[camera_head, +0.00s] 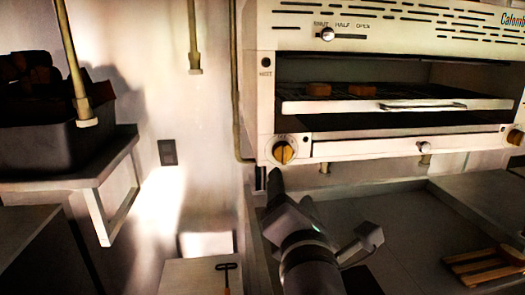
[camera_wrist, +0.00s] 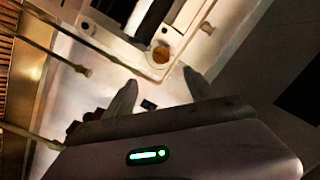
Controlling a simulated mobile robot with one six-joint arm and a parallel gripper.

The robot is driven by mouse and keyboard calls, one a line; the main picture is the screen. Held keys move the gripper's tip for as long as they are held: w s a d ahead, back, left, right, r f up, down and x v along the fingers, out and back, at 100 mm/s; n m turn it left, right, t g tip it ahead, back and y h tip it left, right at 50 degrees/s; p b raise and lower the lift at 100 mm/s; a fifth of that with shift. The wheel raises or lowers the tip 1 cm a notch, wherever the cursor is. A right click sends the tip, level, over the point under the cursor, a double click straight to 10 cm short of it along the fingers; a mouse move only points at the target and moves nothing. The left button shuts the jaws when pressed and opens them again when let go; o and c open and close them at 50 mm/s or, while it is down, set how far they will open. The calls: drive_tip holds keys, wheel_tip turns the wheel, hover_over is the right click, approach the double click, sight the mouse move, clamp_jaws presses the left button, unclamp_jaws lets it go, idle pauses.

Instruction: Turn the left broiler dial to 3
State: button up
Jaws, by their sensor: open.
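The left broiler dial (camera_head: 283,152), a round yellow-orange knob, sits at the lower left corner of the cream broiler (camera_head: 258,105). It also shows in the wrist view (camera_wrist: 161,54), just beyond my fingertips. My gripper (camera_head: 274,176) is just below the dial in the head view, apart from it as far as I can tell. In the wrist view my gripper (camera_wrist: 160,77) has its two fingers spread with nothing between them. The numbers around the dial are too small to read.
A right dial (camera_head: 515,137) sits at the broiler's other end. The broiler rack (camera_head: 440,104) holds two brown pieces. A vent slider (camera_head: 327,34) is above. A pipe (camera_head: 236,90) runs down left of the broiler. A wooden rack (camera_head: 480,266) lies on the counter (camera_head: 405,225) below.

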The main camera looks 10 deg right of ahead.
drive_tip(key=p, duration=0.7)
approach(284, 156)
drive_tip(key=r, duration=0.1)
drive_tip(key=w, duration=0.3)
drive_tip(key=w+b, duration=0.1)
drive_tip(key=w, duration=0.1)
drive_tip(key=w+d+f, duration=0.1)
drive_tip(key=w, duration=0.2)
drive_tip(key=shift+w+f, duration=0.1)
drive_tip(key=shift+w, duration=0.55)
drive_tip(key=c, duration=1.4)
